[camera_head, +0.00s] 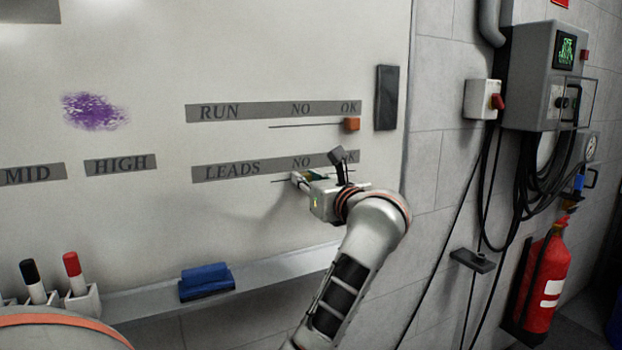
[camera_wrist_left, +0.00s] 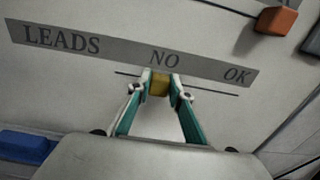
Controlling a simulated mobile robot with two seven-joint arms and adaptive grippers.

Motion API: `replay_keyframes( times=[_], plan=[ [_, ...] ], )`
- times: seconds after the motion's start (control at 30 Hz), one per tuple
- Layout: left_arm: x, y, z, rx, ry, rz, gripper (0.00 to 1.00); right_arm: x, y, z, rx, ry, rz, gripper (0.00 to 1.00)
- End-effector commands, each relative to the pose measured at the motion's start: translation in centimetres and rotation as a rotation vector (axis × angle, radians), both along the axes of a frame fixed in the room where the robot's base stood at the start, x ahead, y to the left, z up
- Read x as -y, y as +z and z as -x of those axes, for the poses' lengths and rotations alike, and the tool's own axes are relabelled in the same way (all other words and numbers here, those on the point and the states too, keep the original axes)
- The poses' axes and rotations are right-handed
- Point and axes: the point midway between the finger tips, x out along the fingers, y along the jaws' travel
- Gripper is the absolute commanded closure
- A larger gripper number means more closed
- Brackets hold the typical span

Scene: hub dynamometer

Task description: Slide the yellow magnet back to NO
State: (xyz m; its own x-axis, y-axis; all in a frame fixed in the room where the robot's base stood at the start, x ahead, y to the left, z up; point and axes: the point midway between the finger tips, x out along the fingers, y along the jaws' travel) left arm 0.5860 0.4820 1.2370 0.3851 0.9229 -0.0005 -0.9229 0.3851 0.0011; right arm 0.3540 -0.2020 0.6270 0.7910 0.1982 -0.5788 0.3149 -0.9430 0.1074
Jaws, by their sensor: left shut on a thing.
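The yellow magnet (camera_wrist_left: 159,86) sits on a thin dark slide line on the whiteboard, just below the word NO on the LEADS strip (camera_wrist_left: 100,48). My left gripper (camera_wrist_left: 160,84) is shut on it, one teal finger with a pale tip on each side. In the head view my left gripper (camera_head: 300,180) reaches the board just under NO on the LEADS strip (camera_head: 233,169). There my gripper and wrist hide the magnet and cover part of OK. My right gripper is not in view.
An orange magnet (camera_head: 352,124) sits at the OK end of the RUN line above. A dark block (camera_head: 386,97) is at the board's right edge. A blue eraser (camera_head: 206,281) and markers (camera_head: 72,265) are along the bottom ledge.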

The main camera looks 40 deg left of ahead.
Motion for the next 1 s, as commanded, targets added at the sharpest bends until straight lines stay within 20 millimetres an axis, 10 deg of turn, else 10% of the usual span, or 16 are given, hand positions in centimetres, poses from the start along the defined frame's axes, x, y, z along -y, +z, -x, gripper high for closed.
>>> replay_keyframes(
  times=[0.1,0.53,1.0],
  plan=[
    [-0.1,-0.2,0.1,-0.001,0.006,0.001,0.62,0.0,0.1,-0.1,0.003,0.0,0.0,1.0],
    [0.5,-0.1,0.2,0.0,0.002,0.001,0.62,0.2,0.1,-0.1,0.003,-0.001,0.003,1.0],
    [8.4,-0.2,3.5,-0.001,0.001,0.003,0.62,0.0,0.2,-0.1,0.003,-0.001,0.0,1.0]
  ],
)
